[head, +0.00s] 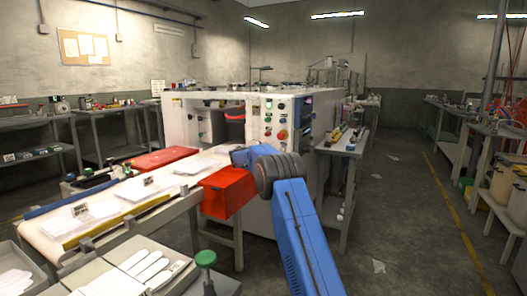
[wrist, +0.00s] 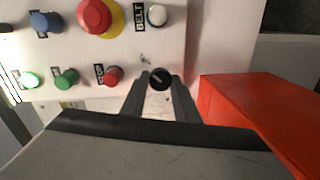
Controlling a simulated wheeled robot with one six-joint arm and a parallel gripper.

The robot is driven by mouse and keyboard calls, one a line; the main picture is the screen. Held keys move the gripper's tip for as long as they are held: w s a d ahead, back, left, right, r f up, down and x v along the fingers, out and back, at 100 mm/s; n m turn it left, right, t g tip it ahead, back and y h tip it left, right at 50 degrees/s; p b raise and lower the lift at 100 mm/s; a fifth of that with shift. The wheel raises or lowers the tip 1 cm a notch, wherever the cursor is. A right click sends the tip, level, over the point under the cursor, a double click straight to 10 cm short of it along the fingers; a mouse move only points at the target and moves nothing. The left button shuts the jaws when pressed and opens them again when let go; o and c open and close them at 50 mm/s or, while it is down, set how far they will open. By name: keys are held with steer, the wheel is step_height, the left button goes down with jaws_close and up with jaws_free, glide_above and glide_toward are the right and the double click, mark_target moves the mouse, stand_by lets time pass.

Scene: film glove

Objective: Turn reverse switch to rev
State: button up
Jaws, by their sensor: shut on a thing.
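The reverse switch, a small round black knob (wrist: 160,78) with a pale pointer line, sits at the lower right of a white control panel in the wrist view. The line looks slanted; the small marks above the knob are too small to read. My gripper (wrist: 161,86) has its two dark fingers closed on either side of the knob. In the head view my blue arm reaches toward the white machine (head: 197,122), whose panel (head: 274,118) is visible; the gripper tips and the knob cannot be made out there.
Close by on the panel are a red button (wrist: 113,75), a green button (wrist: 66,79), a large red button on yellow (wrist: 95,14) and a white knob (wrist: 157,15) labelled BELT. A red box (wrist: 245,108) stands right of the fingers. A conveyor (head: 110,210) lies left of my arm.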

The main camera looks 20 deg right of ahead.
steer(key=shift+f, duration=0.2)
steer(key=o, duration=1.1)
steer(key=shift+r, duration=0.1)
steer(key=shift+c, duration=0.2)
steer(key=v, duration=1.7)
steer(key=shift+s, duration=0.15)
steer(key=shift+a, duration=0.1)
